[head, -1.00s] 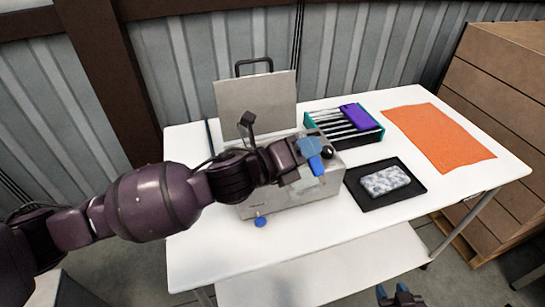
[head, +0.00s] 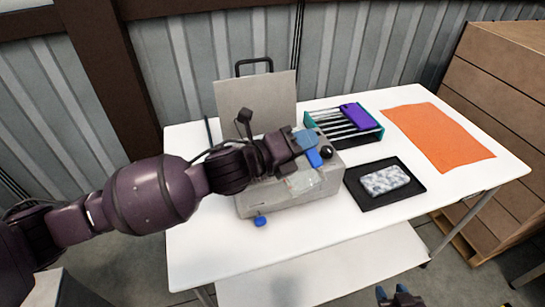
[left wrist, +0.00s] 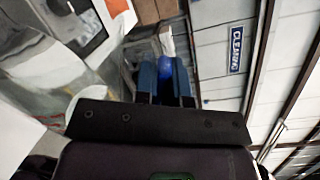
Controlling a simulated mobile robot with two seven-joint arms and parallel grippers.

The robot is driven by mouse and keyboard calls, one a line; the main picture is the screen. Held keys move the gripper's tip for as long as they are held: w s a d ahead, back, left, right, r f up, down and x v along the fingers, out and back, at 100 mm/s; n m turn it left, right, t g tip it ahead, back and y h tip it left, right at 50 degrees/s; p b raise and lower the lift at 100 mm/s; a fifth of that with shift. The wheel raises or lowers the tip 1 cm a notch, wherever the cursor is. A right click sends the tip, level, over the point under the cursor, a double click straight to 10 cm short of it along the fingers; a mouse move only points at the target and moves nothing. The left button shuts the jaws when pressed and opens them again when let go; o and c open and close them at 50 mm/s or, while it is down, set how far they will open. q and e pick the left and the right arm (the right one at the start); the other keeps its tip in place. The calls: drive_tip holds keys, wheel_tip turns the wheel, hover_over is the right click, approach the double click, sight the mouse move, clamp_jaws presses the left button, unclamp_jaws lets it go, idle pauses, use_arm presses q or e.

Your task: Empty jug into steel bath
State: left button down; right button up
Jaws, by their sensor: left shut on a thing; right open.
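The steel bath (head: 290,200) is a grey metal box on the white table, with its lid raised at the back. My left gripper (head: 306,143) is above the bath's right part, its blue fingers shut on a blue handle. The clear jug (head: 303,182) shows faintly below the gripper, tilted, in front of the bath's opening. In the left wrist view the blue handle is between the fingers (left wrist: 166,80), and a clear body (left wrist: 95,80) fills the left side. Any liquid cannot be made out. My right gripper (head: 393,293) is open and empty at the bottom edge.
On the white table (head: 215,265), a teal-ended rack (head: 378,130) holds a purple item (head: 357,116). A black tray (head: 360,198) bears a speckled block (head: 386,180). An orange cloth (head: 440,135) lies at the right. Stacked cartons (head: 500,110) stand beyond.

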use_arm(q)
drive_tip(key=shift+w, duration=0.15)
idle(0.3)
drive_tip(key=shift+w+a+n, duration=0.2)
drive_tip(key=shift+n, duration=0.2)
drive_tip(key=shift+w+a+n, duration=0.15)
drive_tip(key=shift+w+n, duration=0.15)
idle(0.6)
drive_tip(key=shift+w+a, duration=0.15)
drive_tip(key=shift+w, duration=0.05)
drive_tip(key=shift+w+a+f+n+b, duration=0.1)
drive_tip(key=shift+w+n+b, duration=0.1)
drive_tip(key=shift+n+b, duration=0.1)
drive_tip(key=shift+w+a+n, duration=0.3)
drive_tip(key=shift+w, duration=0.25)
drive_tip(key=shift+w+a+f+b, duration=0.1)
drive_tip(key=shift+w+b, duration=0.05)
drive_tip(key=shift+b, duration=0.15)
drive_tip(key=shift+w+a+n, duration=0.2)
drive_tip(key=shift+w+n, duration=0.1)
drive_tip(key=shift+w, duration=0.1)
idle(0.4)
